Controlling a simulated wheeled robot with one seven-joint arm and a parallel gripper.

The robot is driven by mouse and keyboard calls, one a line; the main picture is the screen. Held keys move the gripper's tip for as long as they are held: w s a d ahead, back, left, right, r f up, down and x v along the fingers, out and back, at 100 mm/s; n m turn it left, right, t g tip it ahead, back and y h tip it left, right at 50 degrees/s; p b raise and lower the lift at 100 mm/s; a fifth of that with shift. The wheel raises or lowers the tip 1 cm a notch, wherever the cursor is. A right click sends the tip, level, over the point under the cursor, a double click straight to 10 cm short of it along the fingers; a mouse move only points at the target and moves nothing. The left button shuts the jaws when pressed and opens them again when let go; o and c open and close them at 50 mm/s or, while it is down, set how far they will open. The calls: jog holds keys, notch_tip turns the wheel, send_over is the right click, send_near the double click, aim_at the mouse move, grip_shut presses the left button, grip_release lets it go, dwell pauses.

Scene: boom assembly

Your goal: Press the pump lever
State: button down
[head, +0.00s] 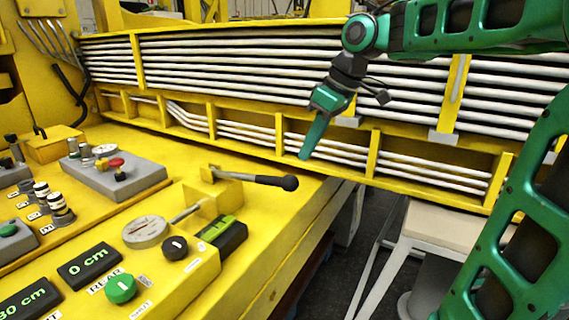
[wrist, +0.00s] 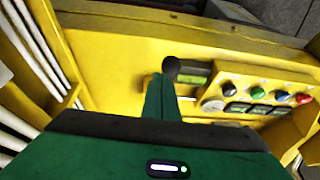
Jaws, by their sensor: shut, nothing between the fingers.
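The pump lever (head: 268,180) is a grey bar with a black grip and a rounded black end. It sticks out to the right from a yellow block on the console in the head view, lying roughly level. My gripper (head: 305,155) is shut and empty, its green fingers pointing down. In the head view the fingertips are a little above and right of the lever's black end, with a small gap in the picture. In the wrist view the black end (wrist: 171,67) shows just past the fingertips (wrist: 161,78); the fingers hide the rest of the lever. I cannot tell whether they touch.
The yellow console (head: 200,160) carries a round gauge (head: 145,231), a green button (head: 120,288), a black knob (head: 175,247) and displays. A yellow frame with white pipes (head: 250,75) runs behind my gripper. A light stool (head: 445,225) stands at the right.

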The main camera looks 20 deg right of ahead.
jog(key=shift+s+a+r, duration=0.1)
jog(key=shift+s+r, duration=0.1)
jog(key=shift+r, duration=0.55)
dwell(1.7)
